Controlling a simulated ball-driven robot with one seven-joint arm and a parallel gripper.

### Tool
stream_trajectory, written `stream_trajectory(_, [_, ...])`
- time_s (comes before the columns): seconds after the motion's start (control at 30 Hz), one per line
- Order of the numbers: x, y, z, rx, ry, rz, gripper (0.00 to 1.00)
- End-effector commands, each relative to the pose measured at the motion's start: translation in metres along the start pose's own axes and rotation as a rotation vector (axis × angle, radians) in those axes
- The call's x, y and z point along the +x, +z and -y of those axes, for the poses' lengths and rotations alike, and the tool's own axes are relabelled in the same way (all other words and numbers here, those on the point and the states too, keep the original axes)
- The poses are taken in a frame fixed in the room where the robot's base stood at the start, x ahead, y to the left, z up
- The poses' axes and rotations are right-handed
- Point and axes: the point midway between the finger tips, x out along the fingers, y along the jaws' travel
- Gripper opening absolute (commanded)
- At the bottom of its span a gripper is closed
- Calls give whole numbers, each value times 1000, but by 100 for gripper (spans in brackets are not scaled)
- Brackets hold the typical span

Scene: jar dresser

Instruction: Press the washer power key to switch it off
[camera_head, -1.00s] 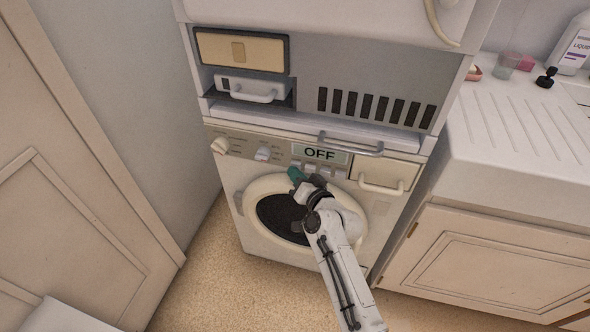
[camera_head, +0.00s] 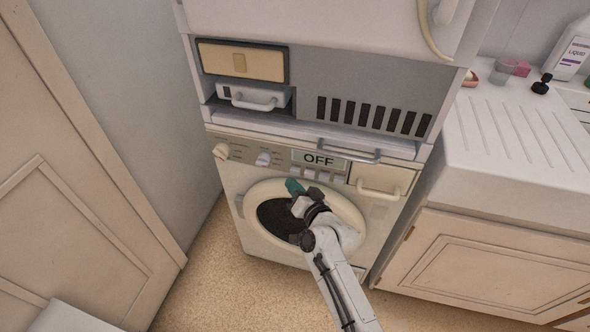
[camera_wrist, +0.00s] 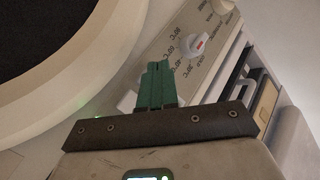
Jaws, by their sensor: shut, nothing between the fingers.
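The washer (camera_head: 235,180) stands under a stacked dryer unit, with its round door (camera_head: 278,214) facing me. Its display (camera_head: 319,159) reads OFF. Several small pale keys (camera_head: 322,176) sit in a row below the display; I cannot tell which is the power key. My gripper (camera_head: 293,186) is shut and empty, its green fingertips in front of the washer just below the panel, left of the keys. In the wrist view the green fingers (camera_wrist: 157,83) are together, with the washer's panel (camera_wrist: 185,50) and a dial (camera_wrist: 195,45) beyond. The fingertips appear apart from the keys.
A sink counter (camera_head: 500,170) stands to the right, a panelled door (camera_head: 70,190) to the left. Floor (camera_head: 215,285) shows in front.

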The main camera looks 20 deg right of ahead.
Motion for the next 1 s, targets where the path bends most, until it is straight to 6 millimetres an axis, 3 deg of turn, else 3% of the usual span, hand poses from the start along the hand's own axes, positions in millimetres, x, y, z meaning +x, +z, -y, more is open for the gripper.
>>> stream_trajectory(0.43, [-26,17,20,-1,-1,4,0])
stream_trajectory(1.0, [-28,21,20,0,-1,2,0])
